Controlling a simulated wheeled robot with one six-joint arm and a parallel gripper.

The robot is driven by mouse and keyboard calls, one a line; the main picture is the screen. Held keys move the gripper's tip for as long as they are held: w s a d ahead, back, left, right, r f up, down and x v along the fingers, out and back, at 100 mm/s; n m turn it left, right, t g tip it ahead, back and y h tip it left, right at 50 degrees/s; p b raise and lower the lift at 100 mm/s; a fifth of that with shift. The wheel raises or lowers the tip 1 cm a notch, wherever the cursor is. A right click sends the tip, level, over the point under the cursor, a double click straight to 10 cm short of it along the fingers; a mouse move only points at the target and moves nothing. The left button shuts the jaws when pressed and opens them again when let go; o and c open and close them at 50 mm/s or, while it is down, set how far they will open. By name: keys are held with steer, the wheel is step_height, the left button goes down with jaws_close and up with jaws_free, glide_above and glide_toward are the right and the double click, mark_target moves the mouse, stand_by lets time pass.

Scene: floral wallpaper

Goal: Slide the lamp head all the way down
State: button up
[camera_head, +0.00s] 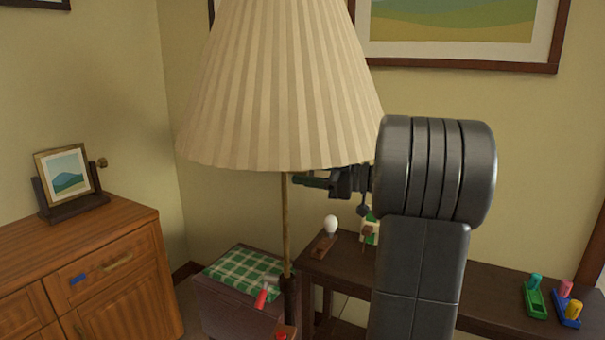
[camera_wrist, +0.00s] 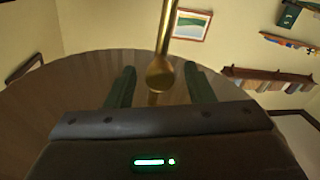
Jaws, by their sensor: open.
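The lamp head is a large cream pleated shade (camera_head: 285,90) in the head view, up on a thin brass pole (camera_head: 285,225). My gripper (camera_head: 300,180) is just below the shade's lower rim, beside the pole, partly hidden by my arm. In the wrist view my gripper's two dark green fingers (camera_wrist: 159,70) are open. A brass rod (camera_wrist: 168,25) with a rounded brass knob (camera_wrist: 160,75) shows between the fingers, with a gap on both sides. A wide brownish pleated surface behind them looks like the shade.
A dark table (camera_head: 490,290) stands at the right with a bulb on a stand (camera_head: 330,225) and small coloured objects. A chest (camera_head: 235,305) with a green checked cloth is behind the pole's base. A wooden cabinet (camera_head: 135,250) stands at the left, carrying a framed picture (camera_head: 66,175).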

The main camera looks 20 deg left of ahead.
mark_target(289, 272)
steer(key=shift+a, duration=0.8)
steer(key=shift+c, duration=0.5)
jaws_close()
step_height(289, 272, down, 28)
steer(key=b, duration=1)
steer(key=shift+f, duration=0.15)
steer(key=shift+s+f, duration=0.1)
steer(key=shift+o, duration=0.5)
jaws_free()
steer(key=shift+d, duration=0.1)
